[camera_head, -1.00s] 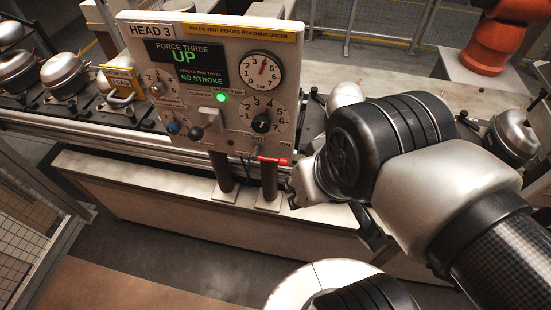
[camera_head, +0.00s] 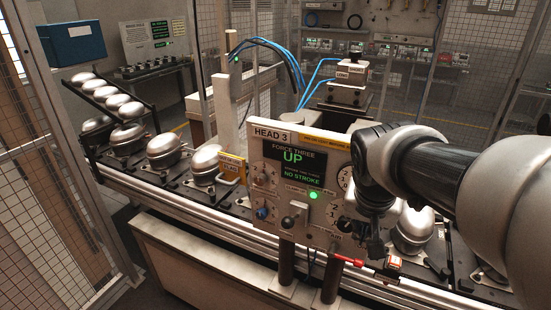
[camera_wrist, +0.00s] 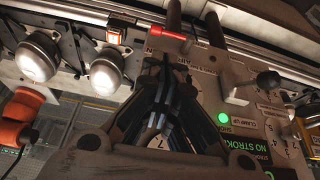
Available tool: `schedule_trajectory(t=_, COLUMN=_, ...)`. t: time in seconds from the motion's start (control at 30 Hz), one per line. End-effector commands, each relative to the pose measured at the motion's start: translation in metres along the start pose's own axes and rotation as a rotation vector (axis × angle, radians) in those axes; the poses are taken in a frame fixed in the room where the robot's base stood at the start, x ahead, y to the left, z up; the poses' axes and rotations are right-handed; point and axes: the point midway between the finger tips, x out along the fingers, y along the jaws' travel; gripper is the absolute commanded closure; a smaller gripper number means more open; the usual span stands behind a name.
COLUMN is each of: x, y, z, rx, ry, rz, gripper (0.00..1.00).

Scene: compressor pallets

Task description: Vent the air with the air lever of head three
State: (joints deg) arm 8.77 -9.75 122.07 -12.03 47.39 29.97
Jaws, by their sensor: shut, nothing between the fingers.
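The Head 3 panel (camera_head: 322,226) stands in the middle of the head view; its display (camera_head: 294,158) reads "UP" and "NO STROKE". A red lever handle (camera_head: 347,260) lies roughly level at the panel's lower right edge; it also shows in the wrist view (camera_wrist: 169,32). My gripper (camera_head: 374,250) points down before the panel's lower right part, close to the red lever. In the wrist view its fingers (camera_wrist: 168,66) are together, empty, below the red handle; contact cannot be told. My arm hides much of the gauge (camera_head: 344,177) in the head view.
A black-knobbed lever (camera_head: 294,217) sticks out of the panel left of my gripper. A green lamp (camera_head: 313,195) is lit. Silver compressors (camera_head: 168,148) stand along the conveyor behind the panel. A small red-lit box (camera_head: 394,262) sits on the rail at right.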

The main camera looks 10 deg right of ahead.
Motion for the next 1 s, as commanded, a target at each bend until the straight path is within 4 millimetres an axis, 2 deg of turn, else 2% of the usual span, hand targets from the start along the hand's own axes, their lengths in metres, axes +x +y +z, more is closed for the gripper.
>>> schedule_trajectory(t=0.13, x=0.006, y=0.001, z=-0.011, rx=0.03, ry=0.002, rz=0.012, gripper=1.0)
schedule_trajectory(t=0.57, x=0.011, y=0.001, z=-0.011, rx=0.031, ry=0.002, rz=0.013, gripper=1.0)
schedule_trajectory(t=0.77, x=0.043, y=0.002, z=-0.009, rx=0.031, ry=-0.002, rz=0.014, gripper=1.0)
schedule_trajectory(t=1.0, x=0.096, y=0.003, z=-0.009, rx=0.031, ry=-0.002, rz=0.014, gripper=1.0)
